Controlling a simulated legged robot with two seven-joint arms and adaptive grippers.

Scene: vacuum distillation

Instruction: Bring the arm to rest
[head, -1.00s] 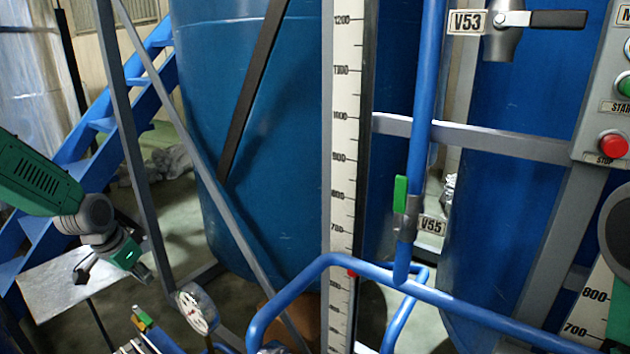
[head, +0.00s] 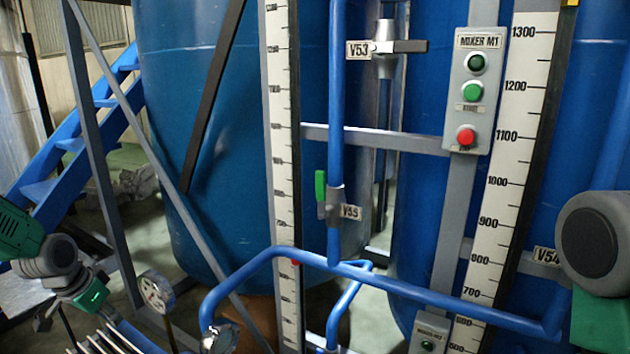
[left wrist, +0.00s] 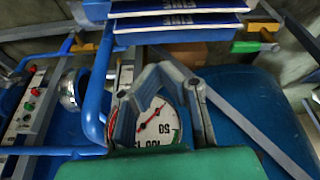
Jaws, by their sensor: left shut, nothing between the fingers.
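My left gripper (head: 112,312) is low at the left of the head view, small and partly hard to make out. In the left wrist view my left gripper (left wrist: 166,62) shows two grey fingers that come together at the tips, shut and empty. A round white gauge (left wrist: 157,122) with a red needle shows through the gap between the fingers, beyond them. In the head view a round gauge (head: 156,292) stands just right of the gripper, apart from it in the picture. At the right edge my right arm shows, but its gripper is out of view.
Blue tanks (head: 205,120) and level scales (head: 283,150) stand ahead. A bent blue pipe (head: 420,293) crosses low in front. The mixer panel (head: 473,90) and valve V53 (head: 385,47) are at upper right. Blue stairs (head: 75,145) rise at left.

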